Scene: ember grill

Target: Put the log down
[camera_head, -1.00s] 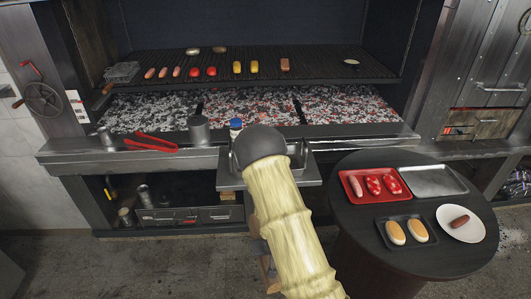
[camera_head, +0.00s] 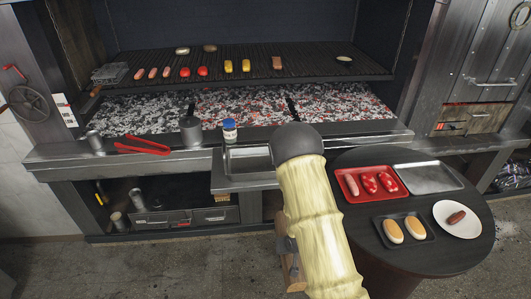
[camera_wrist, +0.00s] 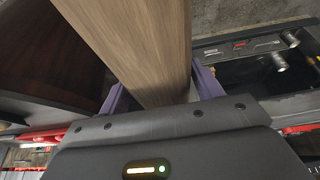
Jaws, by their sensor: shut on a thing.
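The log (camera_wrist: 140,40) is a squared piece of brown wood with straight grain, large in the wrist view and running out of its top edge. My gripper (camera_wrist: 160,93) is shut on it, with a purple finger at each side. In the head view my pale arm hides most of the gripper. A narrow brown strip of the log (camera_head: 292,270) shows at the arm's left side, above the floor in front of the grill. The log's far end is out of the wrist view.
The grill's coal bed (camera_head: 245,108) glows under a grate (camera_head: 310,66) with food. A round dark table (camera_head: 455,262) with trays stands close right of my arm. Floor at left is clear.

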